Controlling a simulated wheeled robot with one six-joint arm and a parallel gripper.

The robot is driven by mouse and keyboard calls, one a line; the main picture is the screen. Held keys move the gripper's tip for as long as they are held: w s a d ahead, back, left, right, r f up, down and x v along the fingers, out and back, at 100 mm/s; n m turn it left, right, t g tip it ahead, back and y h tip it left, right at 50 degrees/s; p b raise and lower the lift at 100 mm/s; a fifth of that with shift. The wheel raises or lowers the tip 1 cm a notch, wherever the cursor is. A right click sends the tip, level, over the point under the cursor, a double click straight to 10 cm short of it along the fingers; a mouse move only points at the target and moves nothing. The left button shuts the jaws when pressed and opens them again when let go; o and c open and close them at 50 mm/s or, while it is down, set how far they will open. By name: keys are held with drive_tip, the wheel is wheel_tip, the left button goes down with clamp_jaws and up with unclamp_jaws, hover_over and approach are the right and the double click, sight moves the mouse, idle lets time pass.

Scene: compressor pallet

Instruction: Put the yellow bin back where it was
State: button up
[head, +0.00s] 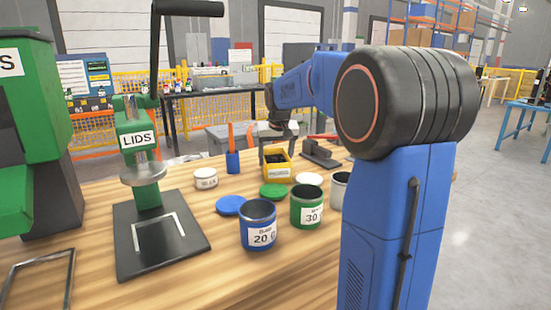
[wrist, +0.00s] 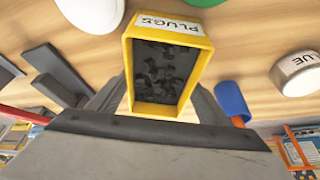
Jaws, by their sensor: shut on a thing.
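The yellow bin (head: 278,172) has a white label on its front and sits at the middle of the wooden table in the head view. In the wrist view the yellow bin (wrist: 128,75) fills the middle, its label reads PLUGS, and small dark pieces lie inside. My gripper (head: 277,150) reaches it from behind and above. In the wrist view my gripper (wrist: 160,100) has a grey finger on each side of the bin and is shut on it. The bin looks upright. I cannot tell whether its base touches the table.
Left of the bin are a blue cup (head: 233,162) with an orange-handled tool and a white tin (head: 206,178). In front lie green (head: 273,190), blue (head: 230,205) and white (head: 309,179) lids, with blue (head: 258,232) and green (head: 307,206) cans. A dark clamp-like tool (head: 320,155) lies right.

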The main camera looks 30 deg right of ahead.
drive_tip(key=o, duration=1)
drive_tip(key=shift+f, duration=0.1)
drive_tip(key=o, duration=0.4)
